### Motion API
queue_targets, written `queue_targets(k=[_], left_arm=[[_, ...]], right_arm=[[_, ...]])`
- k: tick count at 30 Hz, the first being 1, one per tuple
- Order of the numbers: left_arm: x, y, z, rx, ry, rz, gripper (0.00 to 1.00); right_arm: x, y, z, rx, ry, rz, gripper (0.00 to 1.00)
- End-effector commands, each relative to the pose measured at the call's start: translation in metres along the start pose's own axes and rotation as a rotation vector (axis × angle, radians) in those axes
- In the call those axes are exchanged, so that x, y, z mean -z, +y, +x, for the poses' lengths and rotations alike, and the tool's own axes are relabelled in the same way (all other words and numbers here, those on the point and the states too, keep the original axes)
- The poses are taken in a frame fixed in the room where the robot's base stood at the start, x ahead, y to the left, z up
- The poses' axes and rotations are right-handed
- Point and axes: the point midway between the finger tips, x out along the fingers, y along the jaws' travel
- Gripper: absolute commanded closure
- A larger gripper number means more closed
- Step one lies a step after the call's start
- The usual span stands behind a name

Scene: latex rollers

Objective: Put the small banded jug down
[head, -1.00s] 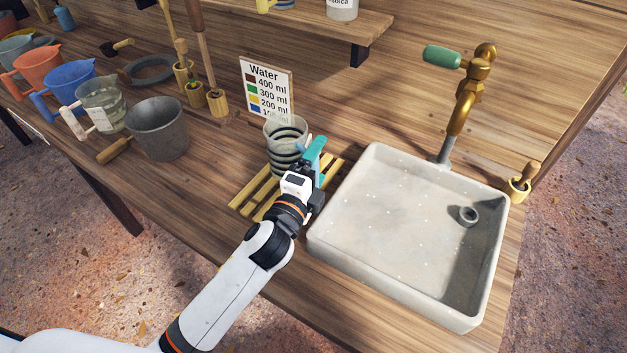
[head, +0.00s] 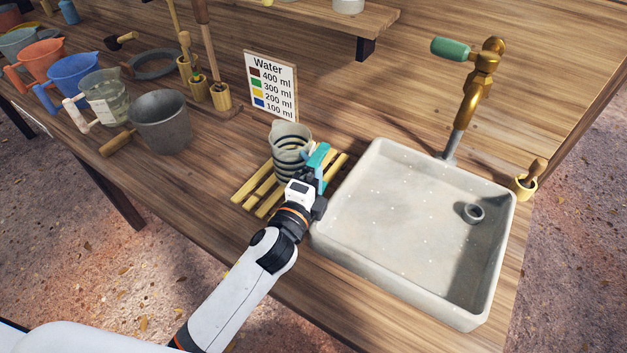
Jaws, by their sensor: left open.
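The small banded jug (head: 291,139), clear grey with dark bands, stands upright on the yellow slatted rack (head: 245,193), left of the sink. My left gripper (head: 315,163) is at the jug's right side, where the handle would be. Its teal finger shows and its jaws are open around or just beside that side. The handle is mostly hidden by the gripper, and I cannot tell whether a finger still touches it. My right gripper is out of view.
The white sink (head: 395,210) with a brass tap (head: 473,90) is close on the right. A water-volume sign (head: 271,85) stands behind the jug. A grey pot (head: 162,122) and several coloured jugs stand left.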

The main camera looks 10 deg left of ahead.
Motion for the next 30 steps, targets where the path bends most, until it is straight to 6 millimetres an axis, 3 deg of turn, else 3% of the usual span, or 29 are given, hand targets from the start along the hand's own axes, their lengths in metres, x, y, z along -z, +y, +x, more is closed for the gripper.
queue_targets(k=[5, 12, 18, 30], left_arm=[[0.0, 0.0, -0.022, 0.001, 0.0, -0.001, 0.0], [0.0, -0.001, -0.076, 0.002, 0.0, -0.002, 0.0], [0.0, 0.0, -0.107, 0.0, 0.001, -0.002, 0.0], [0.0, 0.002, -0.12, -0.002, 0.001, 0.0, 0.0]], right_arm=[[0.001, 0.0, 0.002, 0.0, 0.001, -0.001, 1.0], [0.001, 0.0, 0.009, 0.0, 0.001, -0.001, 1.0], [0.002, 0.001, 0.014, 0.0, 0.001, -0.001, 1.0], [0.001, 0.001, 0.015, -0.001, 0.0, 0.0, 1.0]])
